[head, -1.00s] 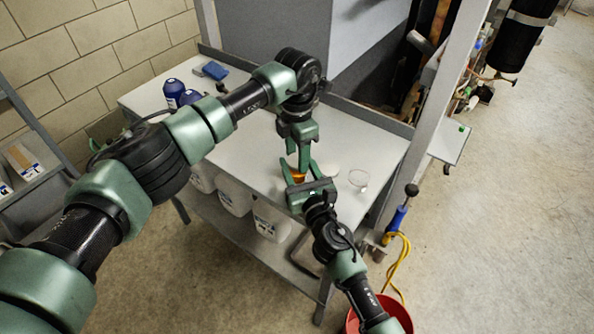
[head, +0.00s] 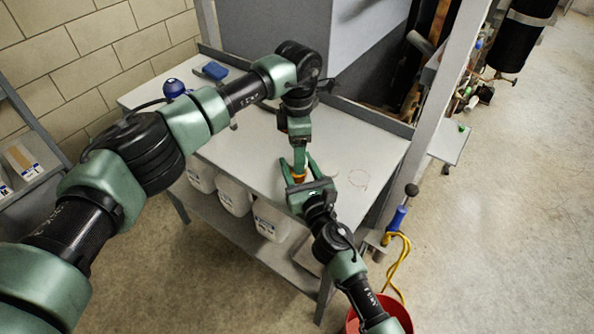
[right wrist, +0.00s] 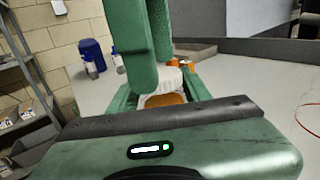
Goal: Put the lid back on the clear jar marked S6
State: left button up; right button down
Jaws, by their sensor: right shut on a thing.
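A jar with orange contents (right wrist: 165,100) stands at the front of the grey table, between the fingers of my right gripper (head: 299,178). The right gripper is shut on the jar; its dark palm edge hides the lower part in the right wrist view. A white ribbed piece (right wrist: 180,75), perhaps the lid, shows at the top of the jar, partly behind my left gripper's green fingers. My left gripper (head: 299,158) points down just above the jar. I cannot tell whether it holds that piece. No S6 mark is readable.
A pale disc (head: 328,171) and a thin ring outline (head: 358,179) lie right of the jar. White containers (head: 234,195) stand under the table. The table's right part is mostly clear.

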pick_arm(q)
notch_tip(320, 180, up, 11)
jog(key=shift+f, duration=0.15)
pick_arm(e)
jog(key=c, duration=0.6)
grip_release()
jog(key=v, duration=0.7)
jog(key=shift+s+d, duration=0.15)
jog(key=shift+s, duration=0.2)
pick_arm(q)
jog(key=shift+f, duration=0.1)
